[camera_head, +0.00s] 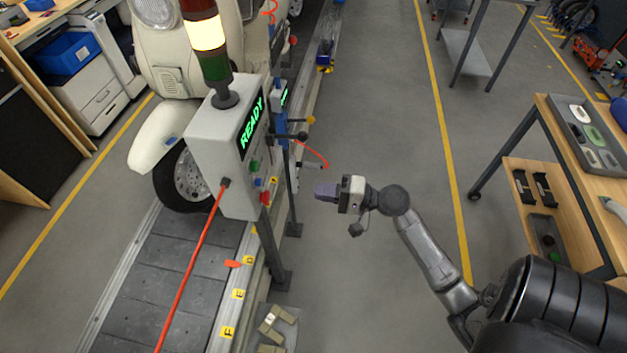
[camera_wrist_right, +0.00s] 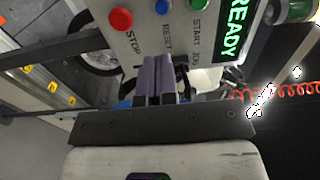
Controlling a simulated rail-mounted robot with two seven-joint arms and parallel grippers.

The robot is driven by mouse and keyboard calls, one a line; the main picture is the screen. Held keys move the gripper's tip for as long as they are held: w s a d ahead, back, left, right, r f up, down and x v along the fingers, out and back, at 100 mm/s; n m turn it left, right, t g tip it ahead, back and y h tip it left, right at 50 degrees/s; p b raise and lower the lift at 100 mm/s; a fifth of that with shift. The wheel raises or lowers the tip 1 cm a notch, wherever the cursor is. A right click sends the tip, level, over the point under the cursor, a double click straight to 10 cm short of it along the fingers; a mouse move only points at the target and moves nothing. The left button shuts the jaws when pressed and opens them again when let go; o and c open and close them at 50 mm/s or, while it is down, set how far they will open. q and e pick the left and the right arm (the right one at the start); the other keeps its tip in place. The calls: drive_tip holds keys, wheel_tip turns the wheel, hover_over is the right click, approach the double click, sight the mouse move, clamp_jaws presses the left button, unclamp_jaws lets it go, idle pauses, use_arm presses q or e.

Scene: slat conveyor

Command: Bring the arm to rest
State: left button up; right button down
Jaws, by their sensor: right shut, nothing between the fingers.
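My right arm reaches in from the lower right in the head view. My right gripper (camera_head: 318,191) is shut and empty, held in the air to the right of the control box (camera_head: 224,160). In the right wrist view the gripper's two purple fingers (camera_wrist_right: 153,77) are pressed together. Beyond them the box face shows a red STOP button (camera_wrist_right: 121,19), a blue RESET button (camera_wrist_right: 162,7) and a green START button (camera_wrist_right: 200,4). The display (camera_wrist_right: 237,30) reads READY in green. The left gripper does not show in either view.
A cream vehicle (camera_head: 157,135) stands on the slat conveyor (camera_head: 165,275) at left. A signal tower (camera_head: 207,45) with its middle lamp lit tops the box. A red cable (camera_head: 190,262) hangs from the box. A wooden workbench (camera_head: 560,125) with trays stands at right. The floor between is clear.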

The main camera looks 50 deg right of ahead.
idle(0.3)
drive_tip(key=s+a+f+n+g+h, duration=0.2)
drive_tip(key=s+f+n+g+h, duration=0.1)
drive_tip(key=f+n+g, duration=0.25)
drive_tip(key=s+a+f+n+g+h, duration=0.2)
drive_tip(key=f+n+g+h, duration=0.2)
drive_tip(key=n, duration=0.2)
drive_tip(key=s+a+f+n+g+h, duration=0.1)
drive_tip(key=s+a+f+n+g, duration=0.25)
drive_tip(key=s+a, duration=0.85)
drive_tip(key=w+p+v, duration=0.2)
drive_tip(key=p+v, duration=1)
drive_tip(key=p, duration=0.1)
drive_tip(key=w+r+p+v, duration=0.1)
drive_tip(key=w+p+v, duration=0.1)
drive_tip(key=p+v, duration=1.1)
drive_tip(key=shift+r+m+t+p, duration=0.3)
drive_tip(key=shift+t+p, duration=0.1)
drive_tip(key=shift+p, duration=0.2)
drive_tip(key=shift+d, duration=0.1)
